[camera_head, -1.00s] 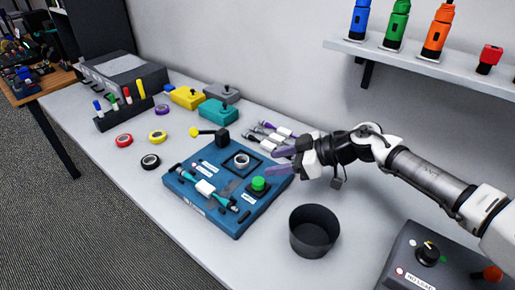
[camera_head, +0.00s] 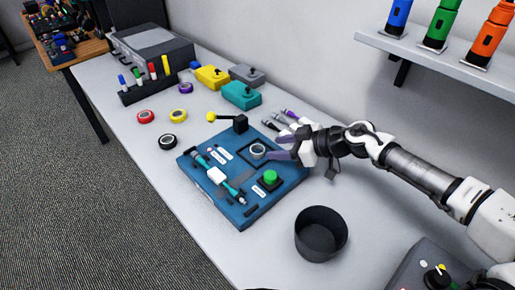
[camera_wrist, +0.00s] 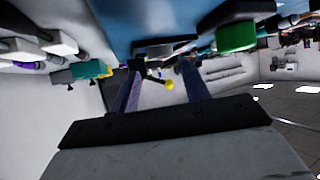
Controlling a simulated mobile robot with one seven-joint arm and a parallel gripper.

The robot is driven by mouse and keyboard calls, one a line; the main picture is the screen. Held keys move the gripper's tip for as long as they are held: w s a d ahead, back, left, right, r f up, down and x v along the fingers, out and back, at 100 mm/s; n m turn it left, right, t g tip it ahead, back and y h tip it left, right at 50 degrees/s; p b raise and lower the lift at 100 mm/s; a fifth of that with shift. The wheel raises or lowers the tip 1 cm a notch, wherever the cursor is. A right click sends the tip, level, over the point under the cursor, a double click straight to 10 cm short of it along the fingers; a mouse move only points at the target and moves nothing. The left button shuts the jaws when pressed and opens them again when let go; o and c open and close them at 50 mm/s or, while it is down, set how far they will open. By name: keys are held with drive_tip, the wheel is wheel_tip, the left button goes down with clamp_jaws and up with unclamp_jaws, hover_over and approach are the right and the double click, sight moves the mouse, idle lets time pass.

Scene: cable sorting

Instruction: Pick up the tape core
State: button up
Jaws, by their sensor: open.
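The tape core (camera_head: 258,151) is a small pale ring. It lies in a dark square recess on the blue board (camera_head: 238,216) on the table. My gripper (camera_head: 275,147) has long purple fingers and is just right of the tape core, pointing left over the board's right edge. The fingers are apart, with nothing seen between them. In the wrist view the open gripper (camera_wrist: 158,68) points along the blue board (camera_wrist: 120,22), which fills the top. I cannot make out the tape core clearly there.
The board also bears a green button (camera_head: 270,177), a yellow-tipped lever (camera_head: 225,119) and cable connectors. Red, black, yellow and purple tape rolls lie to the left. A dark round bin (camera_head: 321,236) stands in front, and a shelf (camera_head: 420,54) hangs at upper right.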

sight(252, 150)
drive_tip(key=shift+p+x, duration=1.15)
drive_tip(key=shift+x, duration=1.6)
drive_tip(key=shift+s+f, duration=0.1)
drive_tip(key=c, duration=0.7)
drive_tip(key=shift+c, duration=0.2)
